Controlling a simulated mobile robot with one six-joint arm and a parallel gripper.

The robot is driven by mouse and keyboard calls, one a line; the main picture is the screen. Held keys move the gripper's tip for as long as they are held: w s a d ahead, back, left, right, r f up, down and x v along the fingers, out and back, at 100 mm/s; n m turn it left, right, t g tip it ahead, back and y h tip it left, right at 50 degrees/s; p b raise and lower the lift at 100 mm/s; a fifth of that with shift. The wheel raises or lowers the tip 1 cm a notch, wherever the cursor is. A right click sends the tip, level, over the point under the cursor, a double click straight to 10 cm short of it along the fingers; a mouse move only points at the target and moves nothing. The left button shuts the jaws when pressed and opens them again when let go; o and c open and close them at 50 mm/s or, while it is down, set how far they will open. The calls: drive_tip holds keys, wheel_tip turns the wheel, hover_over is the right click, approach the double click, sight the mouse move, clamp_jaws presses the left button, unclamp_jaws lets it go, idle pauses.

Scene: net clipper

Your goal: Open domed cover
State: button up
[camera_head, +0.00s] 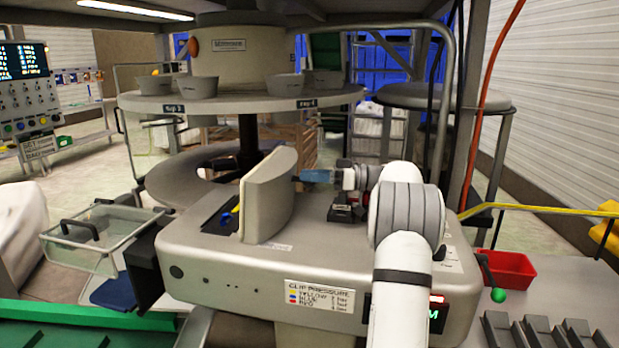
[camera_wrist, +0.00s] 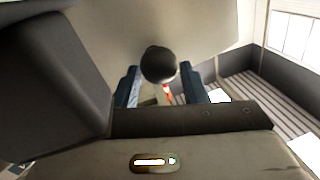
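The domed cover (camera_head: 270,195) is a cream, curved panel standing upright on top of the grey machine housing (camera_head: 215,262). Its broad face shows in the wrist view (camera_wrist: 190,22). My gripper (camera_head: 305,177) reaches in from the right at the cover's right side, with its blue fingers pointing left. In the wrist view a round black knob (camera_wrist: 160,65) sits between my gripper's two blue fingertips (camera_wrist: 160,72). The fingers are apart, one on each side of the knob. I cannot tell whether they touch it.
A round table (camera_head: 150,102) with several grey bowls stands behind the cover. A clear basket (camera_head: 105,240) is at left. A red bin (camera_head: 508,268) and a green-knobbed lever (camera_head: 498,295) are at right. A curved metal pipe (camera_head: 446,110) rises behind my arm.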

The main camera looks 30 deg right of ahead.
drive_tip(key=shift+o, duration=1.3)
drive_tip(key=v, duration=0.7)
drive_tip(key=shift+s+d, duration=0.25)
drive_tip(key=shift+d, duration=0.05)
drive_tip(key=shift+f, duration=0.1)
